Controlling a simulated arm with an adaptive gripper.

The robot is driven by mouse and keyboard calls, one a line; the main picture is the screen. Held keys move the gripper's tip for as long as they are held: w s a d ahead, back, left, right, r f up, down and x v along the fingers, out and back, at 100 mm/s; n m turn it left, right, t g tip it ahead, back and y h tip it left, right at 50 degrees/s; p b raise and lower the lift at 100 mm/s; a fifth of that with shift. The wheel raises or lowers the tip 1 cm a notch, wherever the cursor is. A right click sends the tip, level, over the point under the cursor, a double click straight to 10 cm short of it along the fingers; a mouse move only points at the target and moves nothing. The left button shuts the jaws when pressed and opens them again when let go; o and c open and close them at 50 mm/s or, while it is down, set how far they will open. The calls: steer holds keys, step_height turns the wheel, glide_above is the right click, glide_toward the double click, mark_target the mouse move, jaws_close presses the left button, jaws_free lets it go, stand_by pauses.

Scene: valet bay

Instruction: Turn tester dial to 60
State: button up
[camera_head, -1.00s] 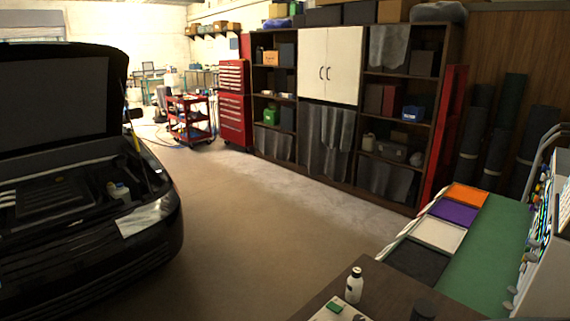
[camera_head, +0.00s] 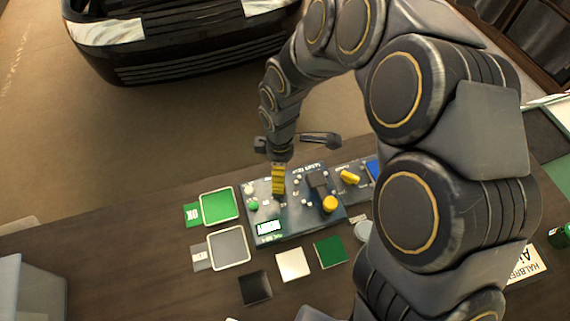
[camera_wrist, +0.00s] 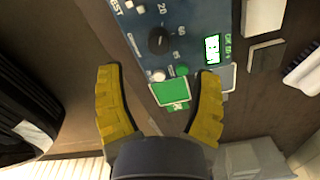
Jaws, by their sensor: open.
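The tester (camera_head: 293,228) is a dark blue panel on the bench, with a lit display (camera_head: 268,226) and small buttons. In the wrist view, the panel (camera_wrist: 196,12) carries a round black dial (camera_wrist: 158,41) with white scale marks beside it; I cannot tell its setting. My gripper (camera_wrist: 159,74) is open and empty, its two yellow fingers spread wide below the dial in the picture, apart from it. In the head view, my gripper (camera_head: 278,180) hangs above the tester, and its yellow finger covers part of the panel where the dial may be.
A yellow knob (camera_head: 330,204) sits on the panel's right part, and a yellow lever (camera_head: 350,177) on the unit beside it. A green tray (camera_head: 219,206) and a grey tray (camera_head: 228,248) lie left. Black, white and green squares lie in front. The bench's left part is mostly clear.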

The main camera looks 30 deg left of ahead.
steer(key=shift+s+a+f, duration=0.1)
steer(key=shift+a+f, duration=0.25)
steer(key=shift+f, duration=0.2)
step_height(320, 180, down, 7)
steer(key=shift+f, duration=0.2)
jaws_close()
